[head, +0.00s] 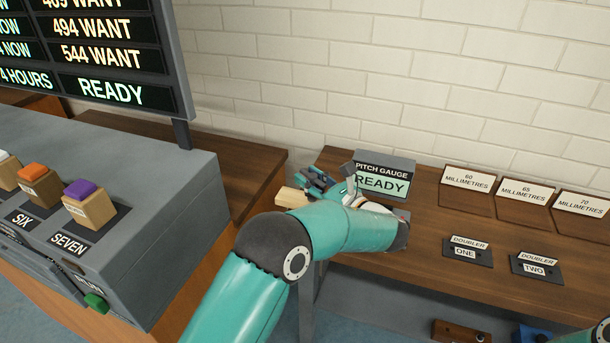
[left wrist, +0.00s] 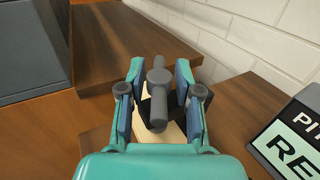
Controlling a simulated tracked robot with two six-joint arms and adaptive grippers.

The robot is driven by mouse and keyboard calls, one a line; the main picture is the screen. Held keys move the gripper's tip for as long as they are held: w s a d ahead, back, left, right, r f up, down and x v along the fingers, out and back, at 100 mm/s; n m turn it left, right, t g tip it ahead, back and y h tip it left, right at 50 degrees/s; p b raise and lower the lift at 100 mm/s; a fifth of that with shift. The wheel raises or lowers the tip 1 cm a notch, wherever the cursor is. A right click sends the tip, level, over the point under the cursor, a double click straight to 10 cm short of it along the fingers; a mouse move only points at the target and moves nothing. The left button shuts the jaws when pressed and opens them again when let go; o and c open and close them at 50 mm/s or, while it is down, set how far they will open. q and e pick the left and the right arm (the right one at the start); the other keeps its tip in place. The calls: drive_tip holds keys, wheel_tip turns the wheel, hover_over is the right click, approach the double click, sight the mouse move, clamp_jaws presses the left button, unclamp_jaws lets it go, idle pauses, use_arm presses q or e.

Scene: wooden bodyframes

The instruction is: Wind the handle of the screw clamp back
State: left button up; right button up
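The screw clamp shows in the left wrist view as a grey bar handle (left wrist: 157,112) with a round hub, above a dark clamp body. A pale wooden piece (left wrist: 172,132) lies under it, and its end also shows in the head view (head: 290,197). My left gripper (left wrist: 159,76) has its teal fingers on either side of the handle, with gaps between pads and bar, so it looks open. In the head view the left gripper (head: 315,181) is at the bench's left end and hides most of the clamp. My right gripper is out of view.
A pitch gauge sign (head: 384,178) reading READY stands close right of the left gripper. Labelled slots and doubler plates (head: 467,252) lie further right on the wooden bench (head: 425,215). A grey console (head: 150,195) with coloured buttons stands left. A brick wall is behind.

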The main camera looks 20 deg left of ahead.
use_arm(q)
drive_tip(key=v, duration=1)
drive_tip(key=shift+d, duration=0.1)
